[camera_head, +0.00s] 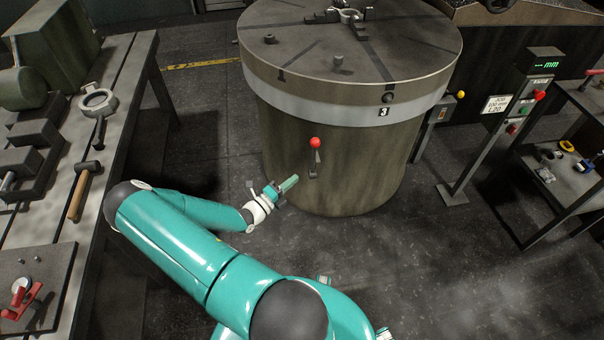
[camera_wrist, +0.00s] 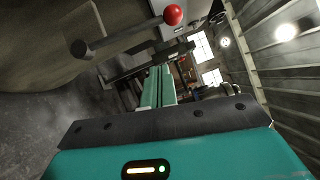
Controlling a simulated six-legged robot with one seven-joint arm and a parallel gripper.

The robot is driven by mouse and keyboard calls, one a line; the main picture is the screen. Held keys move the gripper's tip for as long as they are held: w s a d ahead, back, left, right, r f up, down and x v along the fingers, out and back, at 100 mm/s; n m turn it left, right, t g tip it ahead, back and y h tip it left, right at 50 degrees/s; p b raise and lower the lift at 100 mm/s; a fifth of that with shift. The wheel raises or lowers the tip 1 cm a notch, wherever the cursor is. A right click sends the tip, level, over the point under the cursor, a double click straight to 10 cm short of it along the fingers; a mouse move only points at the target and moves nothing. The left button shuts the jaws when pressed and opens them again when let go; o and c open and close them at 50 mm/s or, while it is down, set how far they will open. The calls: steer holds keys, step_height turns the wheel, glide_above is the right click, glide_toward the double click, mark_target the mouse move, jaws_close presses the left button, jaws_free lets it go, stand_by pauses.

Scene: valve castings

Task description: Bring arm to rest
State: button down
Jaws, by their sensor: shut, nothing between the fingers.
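My gripper (camera_head: 290,183) is at the end of my teal arm, in the middle of the head view. Its fingers are shut with nothing between them. They point toward the side of a large round machine (camera_head: 345,150), near a lever with a red ball knob (camera_head: 315,143). The fingertips are a little below and left of the lever, and no contact shows. In the wrist view the closed fingers (camera_wrist: 158,88) reach forward, and the red knob (camera_wrist: 173,15) is above them with its lever slanting down to the left.
A workbench (camera_head: 132,75) on the left holds a hammer (camera_head: 82,190), a ring-ended tool (camera_head: 97,105) and a red clamp (camera_head: 22,300). A control post (camera_head: 500,125) and a shelf with parts (camera_head: 570,165) stand on the right. The floor (camera_head: 450,260) between is clear.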

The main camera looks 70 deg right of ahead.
steer(key=shift+w+a, duration=0.25)
steer(key=shift+a, duration=0.4)
steer(key=w+a+r+m+t+y, duration=0.2)
steer(key=w+a+r+m+y, duration=0.4)
steer(key=a+r+m, duration=0.5)
steer(key=w+a+r+m+t+y, duration=0.2)
steer(key=w+a+r+m+y, duration=0.4)
steer(key=a+r+m, duration=0.45)
steer(key=s+a+r+m+t+y, duration=0.2)
steer(key=a+r+t, duration=0.3)
steer(key=a+r, duration=0.5)
steer(key=s+a+r+m+t+y, duration=0.2)
steer(key=a+r+m+t, duration=0.3)
steer(key=a+r, duration=0.5)
steer(key=a+y, duration=0.1)
steer(key=a, duration=0.3)
steer(key=shift+s, duration=0.35)
steer(key=shift+r+m, duration=0.1)
steer(key=shift+m, duration=0.15)
